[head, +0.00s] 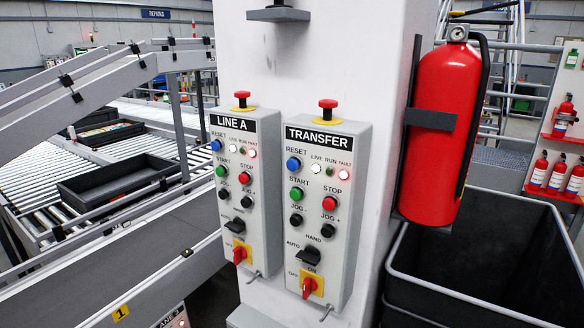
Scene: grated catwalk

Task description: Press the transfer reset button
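The TRANSFER panel (353,190) is a grey box on the white column, with a red mushroom button on top. Its blue RESET button (293,163) is at the upper left, under the label. Below it are the green START button (296,193) and the red STOP button (329,203). The FAULT lamp (344,174) looks pale with a reddish tint. The similar LINE A panel (262,190) is just to the left, with its own blue RESET button (216,145). Neither of my grippers is in view.
A red fire extinguisher (436,135) hangs on the column's right side. A dark bin (480,260) stands at the lower right. Conveyor rails (150,235) and a black tray (115,180) are at the left. The space in front of the panels looks clear.

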